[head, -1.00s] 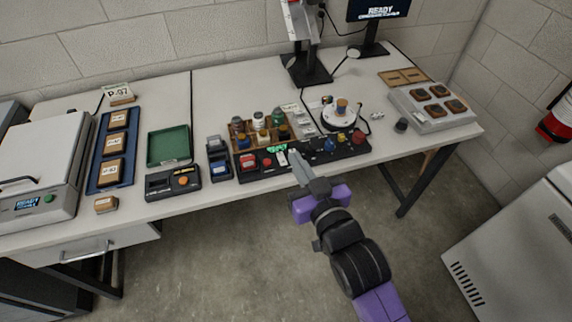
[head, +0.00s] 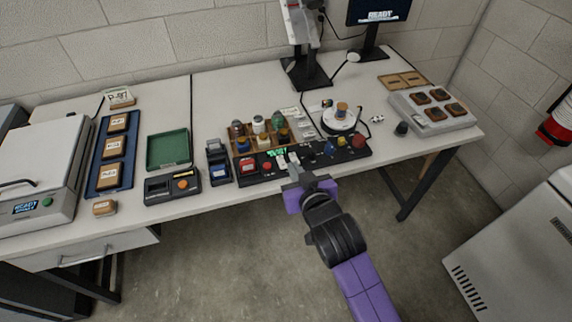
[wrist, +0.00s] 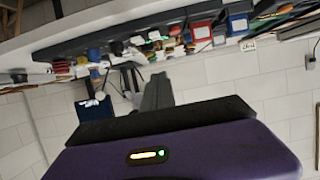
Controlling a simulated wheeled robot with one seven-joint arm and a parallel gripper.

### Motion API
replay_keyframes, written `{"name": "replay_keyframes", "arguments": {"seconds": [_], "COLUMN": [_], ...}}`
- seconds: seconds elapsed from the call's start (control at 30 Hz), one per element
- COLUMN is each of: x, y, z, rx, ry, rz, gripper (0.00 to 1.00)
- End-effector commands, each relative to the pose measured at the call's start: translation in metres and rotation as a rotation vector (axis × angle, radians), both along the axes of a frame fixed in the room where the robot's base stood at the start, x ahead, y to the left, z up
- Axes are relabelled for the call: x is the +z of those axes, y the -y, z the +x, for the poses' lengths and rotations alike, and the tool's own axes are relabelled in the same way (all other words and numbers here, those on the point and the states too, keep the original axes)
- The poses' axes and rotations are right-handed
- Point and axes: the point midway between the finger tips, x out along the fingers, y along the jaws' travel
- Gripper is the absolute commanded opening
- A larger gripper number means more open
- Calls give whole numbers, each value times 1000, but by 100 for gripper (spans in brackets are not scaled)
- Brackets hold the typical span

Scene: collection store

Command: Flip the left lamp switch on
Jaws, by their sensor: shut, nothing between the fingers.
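A long black control panel (head: 340,163) lies along the table's front edge. Two small pale switches sit side by side near its middle: the left switch (head: 281,161) and the right switch (head: 293,158). Whether either is on is too small to tell. My gripper (head: 291,167) is shut and empty, with its tips at the panel's front by these switches and partly covering the area. I cannot tell whether it touches one. In the wrist view, the gripper's dark finger (wrist: 159,88) points toward the panel, and pale switches (wrist: 154,36) show just beyond it.
The panel also bears a red button (head: 248,164), blue knobs and a dark red knob (head: 358,139). A wooden rack of jars (head: 260,135) stands directly behind. A black box with an orange knob (head: 182,184) is at left. The floor in front is clear.

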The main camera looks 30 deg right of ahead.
Motion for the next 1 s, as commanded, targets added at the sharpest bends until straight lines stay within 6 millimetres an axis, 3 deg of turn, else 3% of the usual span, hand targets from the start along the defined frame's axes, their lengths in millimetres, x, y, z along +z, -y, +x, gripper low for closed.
{"name": "replay_keyframes", "arguments": {"seconds": [0.47, 0.7, 1.0], "x": [-32, -65, -73], "y": [25, 22, 21], "z": [81, 74, 73], "rx": [-1, -1, 0], "ry": [1, -1, 0], "rz": [-2, 0, 0], "gripper": [0, 0, 0]}}
